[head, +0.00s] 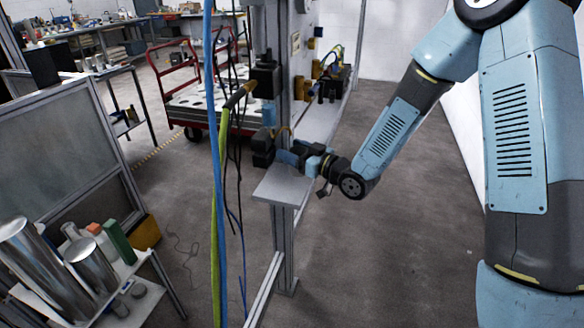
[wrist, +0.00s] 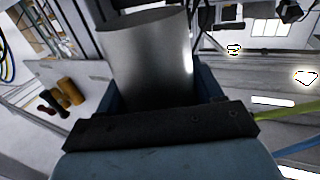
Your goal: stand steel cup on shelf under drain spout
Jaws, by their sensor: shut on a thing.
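The steel cup (wrist: 148,62) is a plain grey metal cylinder in the wrist view. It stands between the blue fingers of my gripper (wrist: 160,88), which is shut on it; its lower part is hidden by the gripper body. In the head view my gripper (head: 297,157) is just above the small grey shelf (head: 284,188) on the post. I cannot make out the cup there, nor whether it touches the shelf. The drain spout is not clear; a dark fitting with a blue lower part (head: 267,113) hangs on the post above the shelf.
Blue and yellow-green hoses (head: 217,200) hang left of the shelf. A rack at lower left holds large metal cylinders (head: 90,262) and small boxes. A red cart (head: 178,65) stands behind. The floor (head: 375,250) right of the post is clear.

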